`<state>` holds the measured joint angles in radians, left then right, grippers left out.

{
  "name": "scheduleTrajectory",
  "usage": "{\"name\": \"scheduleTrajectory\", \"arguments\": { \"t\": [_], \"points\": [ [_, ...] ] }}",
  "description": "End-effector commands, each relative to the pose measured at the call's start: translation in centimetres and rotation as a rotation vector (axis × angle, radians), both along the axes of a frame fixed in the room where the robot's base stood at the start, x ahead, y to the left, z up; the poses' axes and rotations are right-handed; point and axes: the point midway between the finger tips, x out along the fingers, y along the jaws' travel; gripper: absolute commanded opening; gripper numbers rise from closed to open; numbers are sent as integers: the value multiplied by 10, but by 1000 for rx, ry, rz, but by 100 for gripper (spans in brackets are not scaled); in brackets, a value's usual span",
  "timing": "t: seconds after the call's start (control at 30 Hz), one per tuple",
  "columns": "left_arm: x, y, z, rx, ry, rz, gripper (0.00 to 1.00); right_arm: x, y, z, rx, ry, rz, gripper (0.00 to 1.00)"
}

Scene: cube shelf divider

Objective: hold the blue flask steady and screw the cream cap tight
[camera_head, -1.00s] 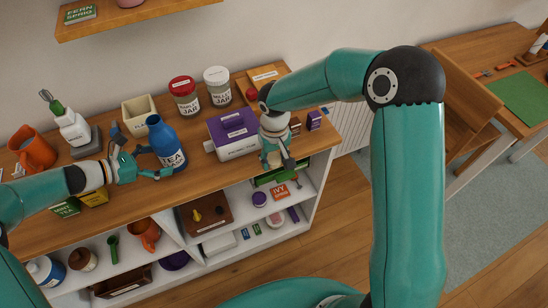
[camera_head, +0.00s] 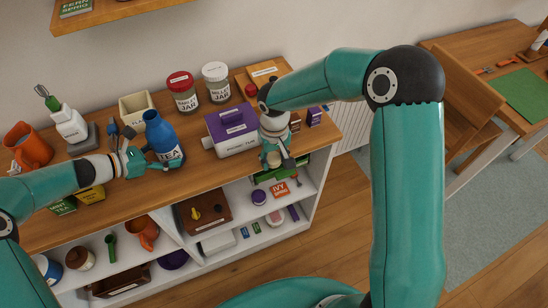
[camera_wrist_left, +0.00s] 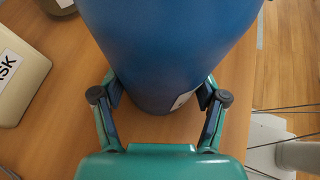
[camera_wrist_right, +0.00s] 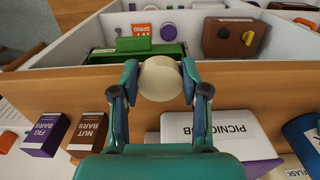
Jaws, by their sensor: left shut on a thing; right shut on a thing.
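The blue flask (camera_head: 160,132) stands upright on the wooden shelf top, its label partly covered by my left gripper. My left gripper (camera_head: 157,166) is shut around its body from the left; in the left wrist view the blue body (camera_wrist_left: 165,45) sits between the fingers. My right gripper (camera_head: 272,157) is at the front edge of the shelf top, to the right of the flask and well apart from it. In the right wrist view it is shut on the round cream cap (camera_wrist_right: 160,78). The flask's mouth is not clearly visible.
A white picnic tub with a purple lid (camera_head: 232,130) stands between the flask and my right gripper. Two lidded jars (camera_head: 183,92) and a cream box (camera_head: 136,107) stand behind the flask. An orange mug (camera_head: 28,146) is at the far left. Open cubbies lie below the top.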

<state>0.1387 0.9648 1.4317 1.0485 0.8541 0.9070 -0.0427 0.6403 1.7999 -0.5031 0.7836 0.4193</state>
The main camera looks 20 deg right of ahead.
Motion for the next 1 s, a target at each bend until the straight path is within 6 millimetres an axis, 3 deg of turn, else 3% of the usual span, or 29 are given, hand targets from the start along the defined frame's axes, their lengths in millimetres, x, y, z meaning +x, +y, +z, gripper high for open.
{"name": "scheduleTrajectory", "arguments": {
  "t": [0.03, 0.2, 0.6, 1.0],
  "points": [
    [0, 0, 0, 0, 0, 0, 59, 0, 0, 0, 0, 0, 0, 3],
    [0, 0, 0, 1, 0, 1, 31, 0, 0, 0, 0, 0, 0, 3],
    [0, 1, 0, 1, 0, 1, 30, 0, 0, 2, 0, -1, 1, 3],
    [0, 1, 0, 1, 0, 2, 30, 1, 1, 24, 0, -2, 2, 3]
  ]
}}
